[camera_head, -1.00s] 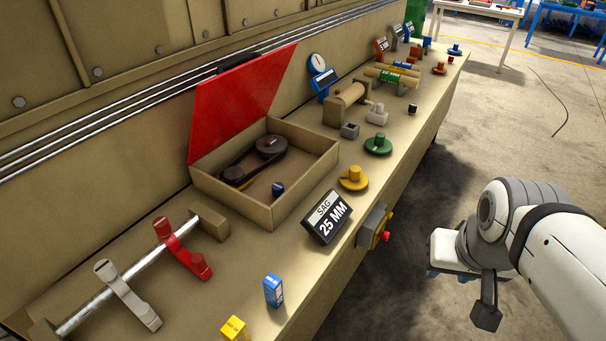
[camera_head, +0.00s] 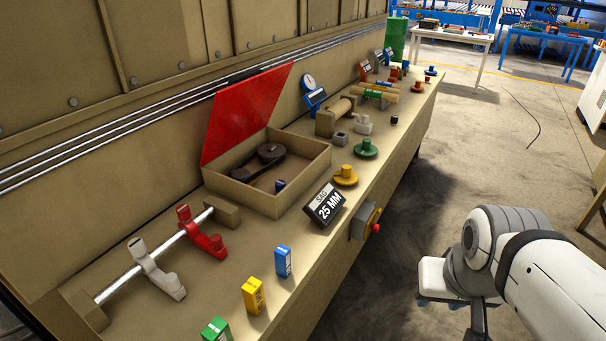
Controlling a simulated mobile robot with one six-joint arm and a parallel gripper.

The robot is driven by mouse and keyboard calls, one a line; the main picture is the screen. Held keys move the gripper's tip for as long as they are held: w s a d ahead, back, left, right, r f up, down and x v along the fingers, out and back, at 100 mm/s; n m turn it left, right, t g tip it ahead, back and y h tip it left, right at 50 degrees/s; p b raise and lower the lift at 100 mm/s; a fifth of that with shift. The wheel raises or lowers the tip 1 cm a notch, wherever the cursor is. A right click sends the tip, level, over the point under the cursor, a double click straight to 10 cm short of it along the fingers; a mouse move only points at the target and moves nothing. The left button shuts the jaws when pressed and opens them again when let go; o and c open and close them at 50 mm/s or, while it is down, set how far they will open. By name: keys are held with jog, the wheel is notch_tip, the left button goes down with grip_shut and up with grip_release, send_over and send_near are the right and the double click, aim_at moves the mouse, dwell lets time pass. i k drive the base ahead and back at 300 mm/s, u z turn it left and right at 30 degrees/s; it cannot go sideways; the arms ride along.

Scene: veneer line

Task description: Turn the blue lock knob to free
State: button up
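A blue knob on a round blue base (camera_head: 431,71) stands small at the far end of the long bench, near its front edge. It is the blue one in a row of round-based knobs, and its setting is too small to read. My gripper (camera_head: 455,301) is at the lower right, out over the floor beside the bench and far from the blue knob. It is seen from behind, partly hidden by my wrist, so its opening does not show. No object is visible in it.
Yellow (camera_head: 345,177), green (camera_head: 366,149) and red (camera_head: 417,87) knobs line the bench's front edge. An open box with a red lid (camera_head: 247,112) and a "25 MM" sign (camera_head: 325,203) stand nearer. A switch box with a red button (camera_head: 376,228) juts from the bench side.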

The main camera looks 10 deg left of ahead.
aim_at(279, 184)
jog(key=u, duration=0.15)
jog(key=i, duration=0.95)
jog(key=z, duration=0.1)
